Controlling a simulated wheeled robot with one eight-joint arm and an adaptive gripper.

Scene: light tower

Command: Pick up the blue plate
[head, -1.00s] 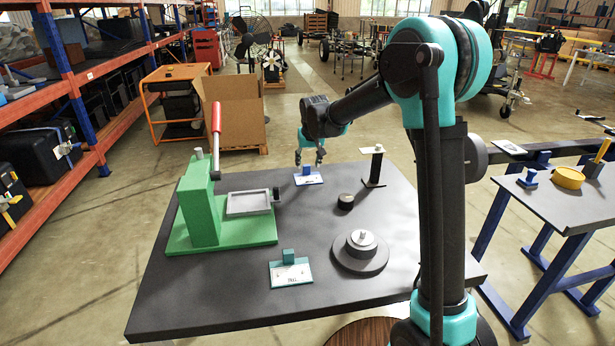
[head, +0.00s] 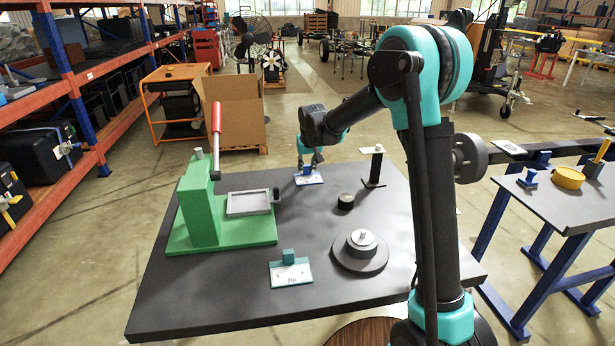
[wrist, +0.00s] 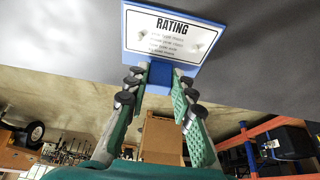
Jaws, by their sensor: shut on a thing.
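The blue plate (head: 312,180) lies at the far edge of the dark table, with a small blue block handle on it. In the wrist view the plate (wrist: 165,38) shows a white label reading "RATING" with a blue rim. My gripper (head: 309,163) is at its handle. In the wrist view my gripper (wrist: 161,72) has its two green fingers closed on either side of the blue handle block (wrist: 160,75). The plate appears at or very near the tabletop; I cannot tell if there is a gap.
A green press (head: 203,207) with a red lever stands left on the table (head: 230,295). A teal-handled plate (head: 291,273), a round stepped grey part (head: 361,255), a black cylinder (head: 346,201) and a dark stand (head: 375,168) are nearby. A side table (head: 565,205) is right.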

